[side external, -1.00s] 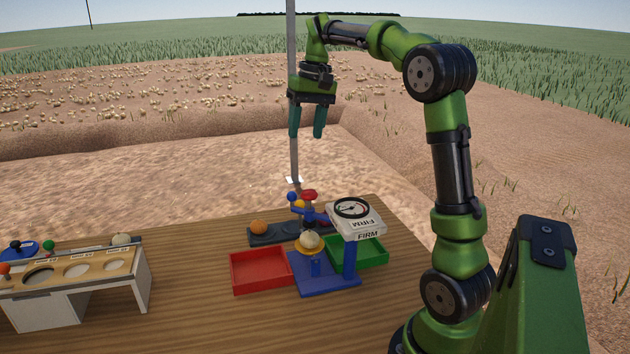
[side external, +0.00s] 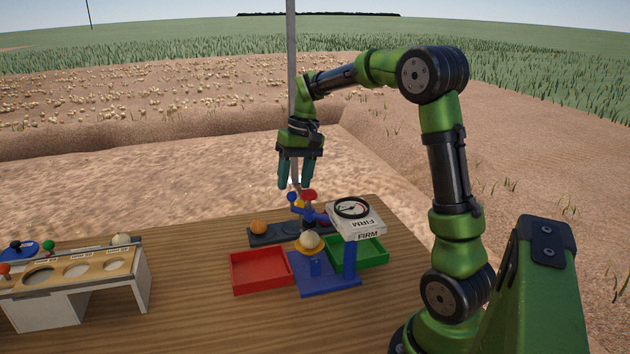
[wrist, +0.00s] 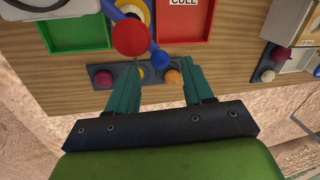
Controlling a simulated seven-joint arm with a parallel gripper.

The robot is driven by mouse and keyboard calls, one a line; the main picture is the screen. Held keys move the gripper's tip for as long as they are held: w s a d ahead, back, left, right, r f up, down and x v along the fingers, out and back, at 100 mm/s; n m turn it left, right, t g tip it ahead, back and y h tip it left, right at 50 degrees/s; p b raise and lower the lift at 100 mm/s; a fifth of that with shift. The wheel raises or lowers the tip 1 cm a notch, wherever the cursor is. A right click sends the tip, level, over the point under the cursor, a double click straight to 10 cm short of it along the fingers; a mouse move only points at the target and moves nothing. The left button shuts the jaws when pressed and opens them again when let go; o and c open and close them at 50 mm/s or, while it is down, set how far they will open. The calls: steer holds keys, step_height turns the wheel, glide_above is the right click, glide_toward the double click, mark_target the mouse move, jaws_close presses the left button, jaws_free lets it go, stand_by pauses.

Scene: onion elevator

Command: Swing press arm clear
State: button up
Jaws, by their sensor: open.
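The press stand (side external: 326,283) is blue and stands on the wooden table with a dial gauge (side external: 352,208) marked FIRM on top. A pale onion (side external: 310,240) sits in its yellow cup. The blue press arm (side external: 316,216) has a red knob (side external: 309,195) and a blue ball end (side external: 292,196); the red knob (wrist: 130,38) and blue ball (wrist: 160,60) also show in the wrist view. My gripper (side external: 294,186) is open and empty, pointing down above and behind the press arm, apart from it. In the wrist view its fingers (wrist: 165,90) are spread, with the blue ball just beyond them.
A red tray (side external: 261,271) stands left of the press and a green tray (side external: 365,252) right of it. A dark rack (side external: 270,237) holding an orange onion (side external: 258,227) lies behind. A white-sided stand (side external: 75,285) is at far left. The front table is clear.

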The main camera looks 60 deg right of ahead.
steer(key=shift+w+a+f, duration=0.1)
steer(key=shift+a+f, duration=0.05)
steer(key=shift+f, duration=0.55)
steer(key=shift+w+a+f, duration=0.1)
steer(key=shift+f, duration=0.6)
steer(key=shift+c, duration=0.3)
jaws_close()
